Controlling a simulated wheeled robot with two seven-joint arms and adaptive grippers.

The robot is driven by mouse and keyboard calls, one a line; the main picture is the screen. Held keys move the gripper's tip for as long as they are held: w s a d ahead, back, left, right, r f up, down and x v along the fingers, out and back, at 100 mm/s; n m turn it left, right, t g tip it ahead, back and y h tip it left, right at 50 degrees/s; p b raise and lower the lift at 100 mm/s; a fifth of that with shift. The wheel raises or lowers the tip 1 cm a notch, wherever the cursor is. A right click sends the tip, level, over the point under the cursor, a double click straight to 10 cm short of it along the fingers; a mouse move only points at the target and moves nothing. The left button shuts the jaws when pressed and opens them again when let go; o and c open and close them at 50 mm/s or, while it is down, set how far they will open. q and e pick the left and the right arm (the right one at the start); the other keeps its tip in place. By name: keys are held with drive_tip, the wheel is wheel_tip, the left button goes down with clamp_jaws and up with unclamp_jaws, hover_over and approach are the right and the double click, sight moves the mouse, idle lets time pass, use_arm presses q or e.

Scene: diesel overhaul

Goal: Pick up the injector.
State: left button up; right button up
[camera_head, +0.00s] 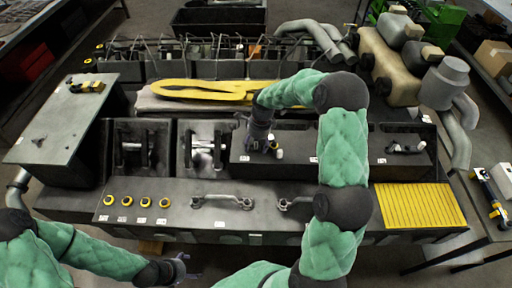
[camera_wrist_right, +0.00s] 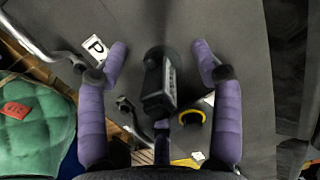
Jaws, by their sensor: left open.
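My right gripper (camera_head: 262,140) reaches down over the dark block right of the bench's middle. In the right wrist view its purple fingers (camera_wrist_right: 160,58) are spread apart. A dark upright part (camera_wrist_right: 157,80) with a round top stands between them, with gaps on both sides. It may be the injector, but I cannot tell for sure. In the head view a small part with a pale end (camera_head: 278,153) shows beside the right fingertips, partly hidden by them. My left gripper (camera_head: 184,269) is open and empty in front of the bench's front edge.
Several yellow rings (camera_head: 144,201) and two metal pipe pieces (camera_head: 222,200) lie on the front ledge. A yellow ribbed mat (camera_head: 415,206) is at the right. A dark fitting (camera_head: 404,148) lies right of my right arm. A yellow part (camera_head: 200,89) lies behind the block.

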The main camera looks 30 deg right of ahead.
clamp_jaws()
drive_tip(key=shift+r, duration=0.1)
wheel_tip(320, 180, up, 10)
drive_tip(key=shift+b, duration=0.3)
drive_tip(key=shift+r+p, duration=1.5)
drive_tip(key=shift+r, duration=0.8)
